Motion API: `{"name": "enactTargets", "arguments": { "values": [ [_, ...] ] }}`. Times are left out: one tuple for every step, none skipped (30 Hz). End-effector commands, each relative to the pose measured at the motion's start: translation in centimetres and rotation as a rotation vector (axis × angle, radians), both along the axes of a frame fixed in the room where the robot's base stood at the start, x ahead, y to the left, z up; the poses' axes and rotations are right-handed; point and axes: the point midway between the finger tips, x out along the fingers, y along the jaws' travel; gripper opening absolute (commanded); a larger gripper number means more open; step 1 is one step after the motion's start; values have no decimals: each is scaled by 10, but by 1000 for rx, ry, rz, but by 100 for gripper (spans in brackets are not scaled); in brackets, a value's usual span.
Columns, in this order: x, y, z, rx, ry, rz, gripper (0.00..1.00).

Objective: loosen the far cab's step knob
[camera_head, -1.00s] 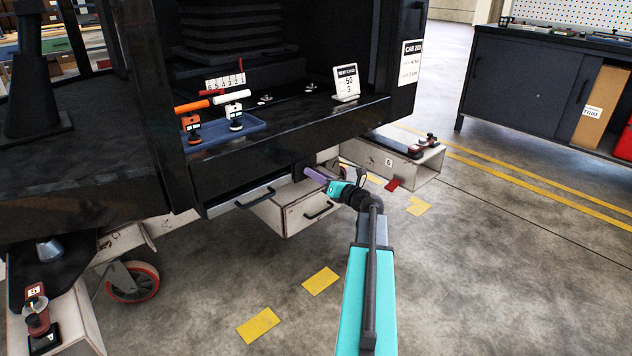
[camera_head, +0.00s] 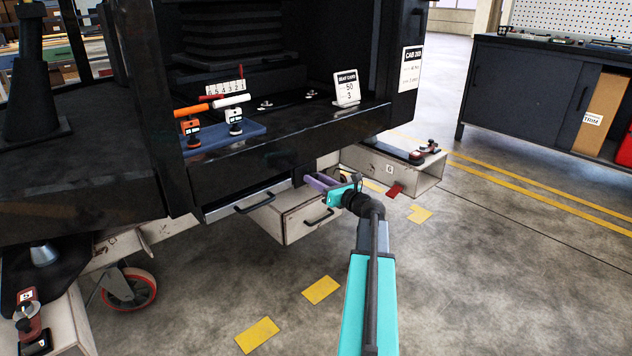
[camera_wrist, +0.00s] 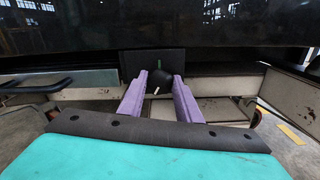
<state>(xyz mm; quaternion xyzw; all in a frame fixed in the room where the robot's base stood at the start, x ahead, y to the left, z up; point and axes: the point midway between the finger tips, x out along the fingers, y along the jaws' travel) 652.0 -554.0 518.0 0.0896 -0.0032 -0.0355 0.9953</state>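The step knob (camera_wrist: 158,82) is dark and round with a white pointer line, in front of a black plate (camera_wrist: 134,62) that carries a small green mark. The plate is under the cab's front edge in the wrist view. My gripper (camera_wrist: 160,80) has its two purple fingers apart, one on each side of the knob. I cannot tell whether they touch it. In the head view my gripper (camera_head: 316,182) reaches under the cab (camera_head: 290,140), which bears a CAB 203 sign (camera_head: 411,68); the knob is hidden there.
A drawer box (camera_head: 300,222) with a black handle is close below my gripper. A pale step box (camera_head: 425,172) with a red clamp stands to the right. A dark cabinet (camera_head: 520,85) is at the back right. The floor in front is open.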

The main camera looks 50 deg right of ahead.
Motion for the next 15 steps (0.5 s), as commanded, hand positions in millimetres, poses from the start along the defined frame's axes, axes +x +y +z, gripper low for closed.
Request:
{"name": "enactTargets", "arguments": {
  "values": [
    [0,0,0,0,0,1,39],
    [0,0,0,0,0,1,44],
    [0,0,0,0,0,1,49],
    [0,0,0,1,0,1,49],
    [0,0,0,1,0,0,49],
    [0,0,0,1,0,0,49],
    [0,0,0,1,0,0,49],
    [0,0,0,1,0,0,49],
    [0,0,0,1,0,0,49],
    [0,0,0,1,0,0,49],
    [0,0,0,1,0,0,49],
    [0,0,0,1,0,0,49],
    [-1,0,0,1,0,0,49],
    [-1,0,0,1,0,0,49],
    [-3,0,0,1,0,0,49]
  ]
}}
